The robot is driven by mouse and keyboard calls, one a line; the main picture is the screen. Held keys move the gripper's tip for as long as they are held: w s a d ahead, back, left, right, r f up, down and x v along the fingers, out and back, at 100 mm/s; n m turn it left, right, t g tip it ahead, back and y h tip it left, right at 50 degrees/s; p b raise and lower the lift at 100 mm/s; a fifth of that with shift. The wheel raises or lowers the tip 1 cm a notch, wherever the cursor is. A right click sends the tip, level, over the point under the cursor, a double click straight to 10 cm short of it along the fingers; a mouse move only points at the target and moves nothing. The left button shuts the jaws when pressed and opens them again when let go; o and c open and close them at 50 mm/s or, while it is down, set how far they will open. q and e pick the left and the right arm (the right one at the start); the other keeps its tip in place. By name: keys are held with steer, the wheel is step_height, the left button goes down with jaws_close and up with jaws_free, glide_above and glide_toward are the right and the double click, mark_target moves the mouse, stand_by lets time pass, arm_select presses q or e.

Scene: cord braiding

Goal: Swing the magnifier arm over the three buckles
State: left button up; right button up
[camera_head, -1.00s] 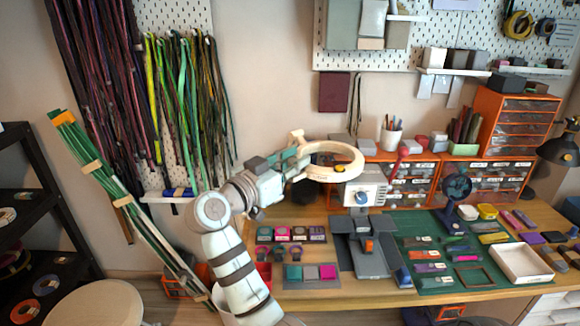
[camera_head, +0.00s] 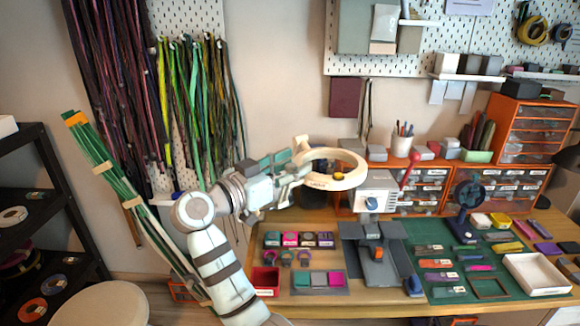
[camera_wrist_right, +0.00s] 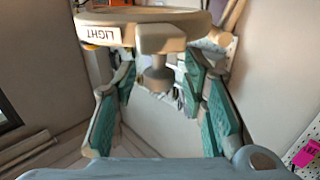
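The magnifier (camera_head: 352,181), a cream ring on a jointed arm, hangs above the back of the workbench in the head view. My right gripper (camera_head: 296,172) comes from the left and reaches the ring's left side. In the right wrist view, the ring (camera_wrist_right: 190,17) with a "LIGHT" label crosses the top, and its knob (camera_wrist_right: 157,77) sits between the teal finger pads. Gaps show on both sides of the knob, so the gripper (camera_wrist_right: 158,82) looks open. Three small buckles (camera_head: 287,258) lie in a row on the bench, below and left of the ring. My left gripper is not in view.
Colour swatches (camera_head: 318,280) lie in front of the buckles, and a red bin (camera_head: 264,279) stands to their left. A grey device (camera_head: 377,262) stands to their right. A white box (camera_head: 378,186) is close to the ring's right side. Cords (camera_head: 190,110) hang behind my arm.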

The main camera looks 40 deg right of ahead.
steer(key=a, duration=0.7)
steer(key=shift+a, duration=0.25)
steer(key=shift+s, duration=0.1)
